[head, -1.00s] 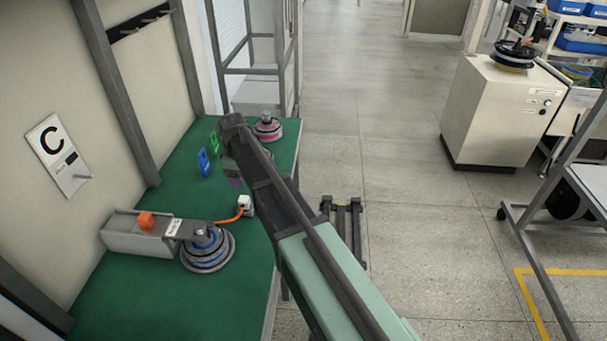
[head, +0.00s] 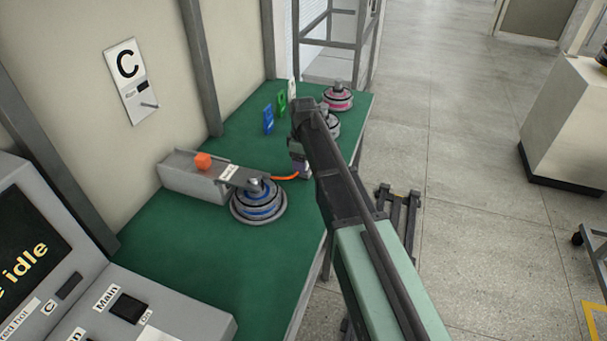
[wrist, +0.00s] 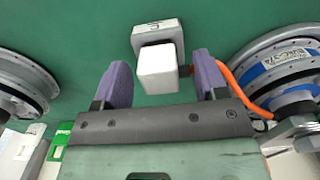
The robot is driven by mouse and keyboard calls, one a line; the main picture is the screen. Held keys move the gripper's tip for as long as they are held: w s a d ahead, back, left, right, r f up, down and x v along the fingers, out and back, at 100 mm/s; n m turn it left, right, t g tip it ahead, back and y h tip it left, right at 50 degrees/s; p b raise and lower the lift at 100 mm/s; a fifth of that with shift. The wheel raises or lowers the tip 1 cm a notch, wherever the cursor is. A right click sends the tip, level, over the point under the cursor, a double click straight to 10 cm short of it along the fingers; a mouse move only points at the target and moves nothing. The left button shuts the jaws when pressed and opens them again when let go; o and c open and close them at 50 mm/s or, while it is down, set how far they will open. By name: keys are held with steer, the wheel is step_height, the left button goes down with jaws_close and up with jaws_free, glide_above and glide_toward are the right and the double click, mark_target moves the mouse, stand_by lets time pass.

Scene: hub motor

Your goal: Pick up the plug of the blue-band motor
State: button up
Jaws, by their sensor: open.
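The blue-band motor (head: 258,203) sits on the green table in the head view; in the wrist view its blue band (wrist: 275,65) shows at the right. An orange cable (head: 285,177) runs from it toward my gripper (head: 299,165). In the wrist view the cable meets the white, box-shaped plug (wrist: 157,72), beside a small grey block with a dark mark (wrist: 157,29). My gripper (wrist: 162,78) is open, its purple fingers on either side of the plug, with visible gaps. Whether it touches the plug cannot be told. In the head view my arm largely hides the plug.
A pink-band motor (head: 338,98), another motor (head: 330,122) and blue (head: 268,119) and green (head: 281,103) tags stand farther back. A control console (head: 110,290) fills the near left.

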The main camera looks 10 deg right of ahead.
steer(key=shift+f, duration=0.75)
steer(key=shift+r, duration=0.25)
steer(key=c, duration=1.1)
steer(key=shift+r, duration=0.1)
